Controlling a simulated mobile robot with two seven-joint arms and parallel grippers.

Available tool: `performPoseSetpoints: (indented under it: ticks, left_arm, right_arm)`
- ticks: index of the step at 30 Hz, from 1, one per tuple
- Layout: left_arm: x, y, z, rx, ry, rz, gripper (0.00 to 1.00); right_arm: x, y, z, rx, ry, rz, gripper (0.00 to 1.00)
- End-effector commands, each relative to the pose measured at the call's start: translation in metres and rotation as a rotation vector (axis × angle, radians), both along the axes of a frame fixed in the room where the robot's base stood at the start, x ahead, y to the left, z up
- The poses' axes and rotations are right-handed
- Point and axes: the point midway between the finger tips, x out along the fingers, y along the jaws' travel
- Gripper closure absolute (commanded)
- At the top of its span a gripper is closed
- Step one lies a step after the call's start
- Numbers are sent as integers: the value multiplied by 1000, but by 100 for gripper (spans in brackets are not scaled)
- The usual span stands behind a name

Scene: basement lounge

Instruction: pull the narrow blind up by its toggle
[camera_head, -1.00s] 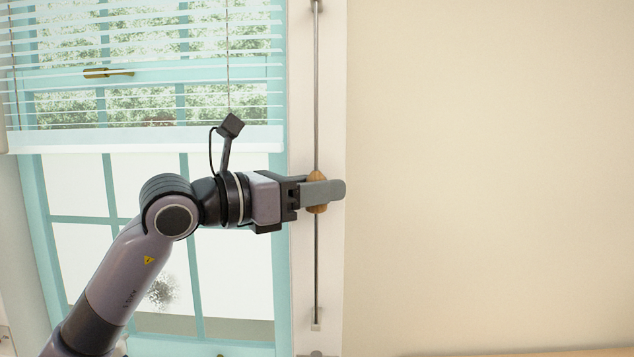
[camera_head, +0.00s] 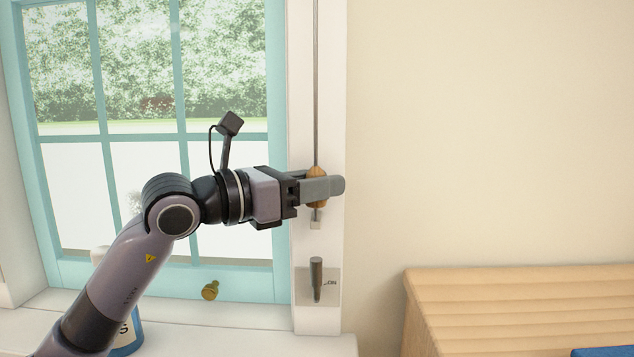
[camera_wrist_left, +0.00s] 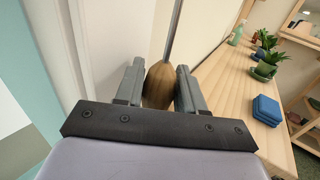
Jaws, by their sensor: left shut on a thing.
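The toggle is a brown wooden bead (camera_head: 316,201) on a thin grey cord or rod (camera_head: 316,80) that runs down the white window frame. It sits near the lower end of that line, just above a small pale fitting (camera_head: 315,224). My left gripper (camera_head: 322,188) is shut on the toggle, which also shows between the two fingers in the left wrist view (camera_wrist_left: 159,85). The finger nearest the head camera hides part of the toggle. The narrow blind does not show in the head view now; the upper window panes (camera_head: 140,60) are uncovered. My right gripper is not in view.
Below the toggle is a dark lever on a plate (camera_head: 316,278). A wooden slatted top (camera_head: 520,295) stands at the lower right with a blue item (camera_head: 603,351). The wrist view shows plants (camera_wrist_left: 266,66) on it.

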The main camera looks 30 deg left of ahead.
Motion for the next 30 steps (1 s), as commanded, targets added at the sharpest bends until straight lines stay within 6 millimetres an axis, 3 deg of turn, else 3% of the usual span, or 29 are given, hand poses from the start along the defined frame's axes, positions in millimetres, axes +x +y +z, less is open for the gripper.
performPoseSetpoints:
  ticks: [12, 13, 23, 30]
  left_arm:
    - [0, -3, -9, 7, 18, -6, 100]
    - [0, -3, -9, 7, 18, -6, 55]
    - [-2, 0, -6, 3, 10, -2, 55]
    - [-25, 14, -8, 6, 12, -1, 55]
  right_arm:
    - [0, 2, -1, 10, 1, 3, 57]
    - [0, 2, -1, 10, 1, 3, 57]
    - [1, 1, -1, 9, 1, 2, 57]
    - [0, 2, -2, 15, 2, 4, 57]
